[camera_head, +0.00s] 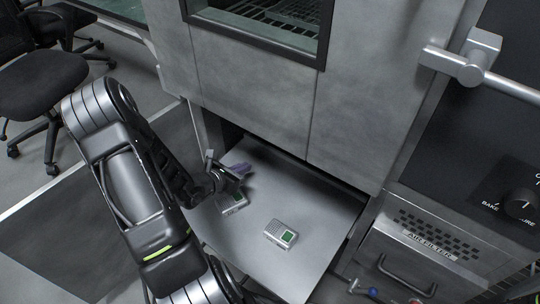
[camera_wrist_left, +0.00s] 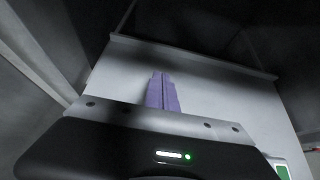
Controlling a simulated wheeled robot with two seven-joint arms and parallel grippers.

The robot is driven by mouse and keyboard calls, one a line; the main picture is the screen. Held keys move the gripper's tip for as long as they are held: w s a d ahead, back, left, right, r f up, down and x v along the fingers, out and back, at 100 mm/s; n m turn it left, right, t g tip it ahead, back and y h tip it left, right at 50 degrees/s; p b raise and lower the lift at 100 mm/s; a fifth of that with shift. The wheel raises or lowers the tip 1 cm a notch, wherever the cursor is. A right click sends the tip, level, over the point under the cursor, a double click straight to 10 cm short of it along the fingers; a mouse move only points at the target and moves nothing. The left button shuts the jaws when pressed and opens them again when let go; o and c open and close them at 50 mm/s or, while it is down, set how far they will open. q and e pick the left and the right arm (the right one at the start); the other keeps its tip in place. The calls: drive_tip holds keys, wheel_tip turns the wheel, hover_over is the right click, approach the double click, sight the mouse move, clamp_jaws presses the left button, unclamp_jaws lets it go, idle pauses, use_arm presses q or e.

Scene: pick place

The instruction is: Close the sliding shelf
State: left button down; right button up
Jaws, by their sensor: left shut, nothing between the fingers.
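The sliding shelf (camera_head: 325,205) is a flat grey metal tray pulled out from a dark slot beneath the grey oven-like cabinet. It fills much of the left wrist view as a pale surface (camera_wrist_left: 225,95). My left gripper (camera_head: 238,169) is over the left part of the shelf, towards the slot. Its purple fingers (camera_wrist_left: 162,92) are together with nothing between them. I cannot tell whether the fingertips touch the shelf. My right gripper is not in view.
A similar box (camera_head: 233,204) is partly hidden under my left gripper. The cabinet front (camera_head: 260,85) rises above the slot. An air filter panel (camera_head: 425,245) stands at the right. Black chairs (camera_head: 40,80) are at the left.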

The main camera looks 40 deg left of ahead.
use_arm(q)
drive_tip(key=shift+r, duration=0.1)
drive_tip(key=b, duration=0.3)
approach(273, 151)
drive_tip(key=f, duration=0.3)
drive_tip(key=shift+w+f, duration=0.1)
drive_tip(key=shift+w, duration=0.15)
drive_tip(key=w+b, duration=0.1)
drive_tip(key=w, duration=0.2)
drive_tip(key=shift+w+f+b, duration=0.2)
drive_tip(key=shift+w+b, duration=0.15)
drive_tip(key=shift+w, duration=0.05)
drive_tip(key=shift+w+a+r, duration=0.1)
drive_tip(key=shift+w+r, duration=0.05)
drive_tip(key=shift+w, duration=0.5)
